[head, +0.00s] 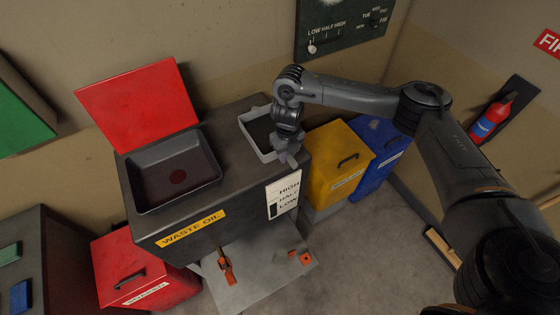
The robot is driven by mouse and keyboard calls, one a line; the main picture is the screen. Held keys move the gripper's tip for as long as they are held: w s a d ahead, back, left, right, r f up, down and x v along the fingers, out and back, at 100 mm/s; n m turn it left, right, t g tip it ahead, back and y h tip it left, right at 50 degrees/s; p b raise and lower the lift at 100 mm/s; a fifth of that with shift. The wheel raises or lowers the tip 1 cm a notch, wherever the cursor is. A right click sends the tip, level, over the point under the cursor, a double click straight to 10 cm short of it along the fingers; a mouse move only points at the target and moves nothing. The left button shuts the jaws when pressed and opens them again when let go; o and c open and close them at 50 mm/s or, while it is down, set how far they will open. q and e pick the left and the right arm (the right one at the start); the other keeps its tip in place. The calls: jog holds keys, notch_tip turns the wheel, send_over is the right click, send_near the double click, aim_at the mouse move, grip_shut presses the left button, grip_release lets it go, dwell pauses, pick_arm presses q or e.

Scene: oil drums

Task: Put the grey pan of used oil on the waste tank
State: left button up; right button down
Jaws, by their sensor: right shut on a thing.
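The grey pan (246,122) has light grey rims and dark contents. It is at the right end of the dark waste tank (150,226), over its top; I cannot tell whether it rests on the top or hangs just above it. My right gripper (285,153) is shut on the pan's right side and hides part of it. The tank has a "WASTE OIL" label, a level gauge card and a dark square basin (160,180) with a reddish round spot in its floor, left of the pan. My left gripper is out of view.
A raised red lid (139,104) stands behind the basin. A red bin (133,275) is at lower left; yellow (334,160) and blue (367,135) bins stand to the right. An orange-handled tool (226,270) lies on a grey sheet (265,285). A fire extinguisher (492,117) hangs at right.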

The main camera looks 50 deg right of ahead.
aim_at(280, 167)
jog(key=shift+w+a+f, duration=0.25)
jog(key=shift+w+f, duration=0.05)
jog(key=shift+w, duration=0.3)
jog(key=shift+w+a+f, duration=0.1)
jog(key=shift+w+f, duration=0.3)
jog(key=shift+w, duration=0.1)
notch_tip(280, 167, down, 3)
jog(key=shift+s+r+p, duration=0.1)
jog(key=shift+p, duration=0.55)
jog(key=shift+f, duration=0.7)
jog(key=c, duration=1)
grip_release()
jog(key=shift+o, duration=0.2)
